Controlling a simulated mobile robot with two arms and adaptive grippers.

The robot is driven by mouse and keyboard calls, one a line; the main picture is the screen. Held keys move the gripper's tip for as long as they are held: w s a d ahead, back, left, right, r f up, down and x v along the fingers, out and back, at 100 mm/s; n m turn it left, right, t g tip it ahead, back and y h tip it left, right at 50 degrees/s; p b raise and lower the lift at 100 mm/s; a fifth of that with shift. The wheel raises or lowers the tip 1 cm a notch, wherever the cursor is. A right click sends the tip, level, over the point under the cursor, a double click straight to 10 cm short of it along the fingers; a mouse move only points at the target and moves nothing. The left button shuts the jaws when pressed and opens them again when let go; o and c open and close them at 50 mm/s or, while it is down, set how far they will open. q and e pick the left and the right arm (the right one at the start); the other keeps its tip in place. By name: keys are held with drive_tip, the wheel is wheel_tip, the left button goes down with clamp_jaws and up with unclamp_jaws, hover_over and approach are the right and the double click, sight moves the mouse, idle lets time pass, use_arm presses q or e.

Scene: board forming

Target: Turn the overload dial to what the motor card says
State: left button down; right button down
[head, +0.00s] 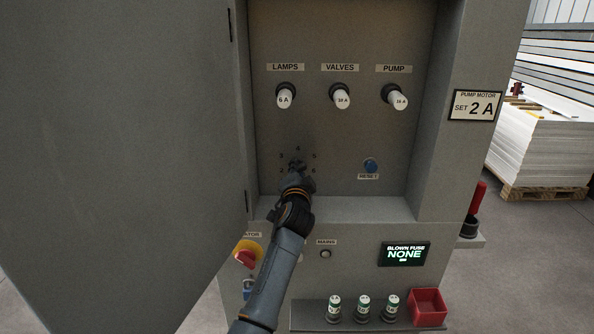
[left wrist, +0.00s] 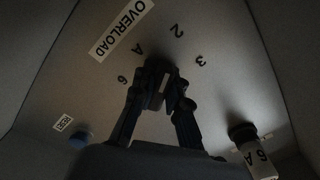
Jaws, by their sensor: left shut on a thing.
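The pump motor card (head: 475,106) on the cabinet's right frame reads "SET 2 A". My left gripper (head: 297,172) reaches into the open cabinet at the lower left of its back panel. It is shut on the dark overload dial, which it mostly covers in the head view. In the left wrist view my left gripper (left wrist: 166,98) has its fingers on either side of the dial (left wrist: 156,68). The scale figures and the OVERLOAD label (left wrist: 121,29) appear turned over there. I cannot tell which figure the dial points to. My right gripper is not in view.
Three fuse holders, lamps (head: 285,97), valves (head: 341,97) and pump (head: 397,98), stick out above. A blue reset button (head: 370,165) is to the right. The open door (head: 120,150) fills the left. The display (head: 404,254) reads "BLOWN FUSE NONE". Spare fuses and a red bin (head: 428,308) stand below.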

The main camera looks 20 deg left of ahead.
use_arm(q)
drive_tip(key=c, duration=1.3)
unclamp_jaws()
drive_tip(key=v, duration=1.2)
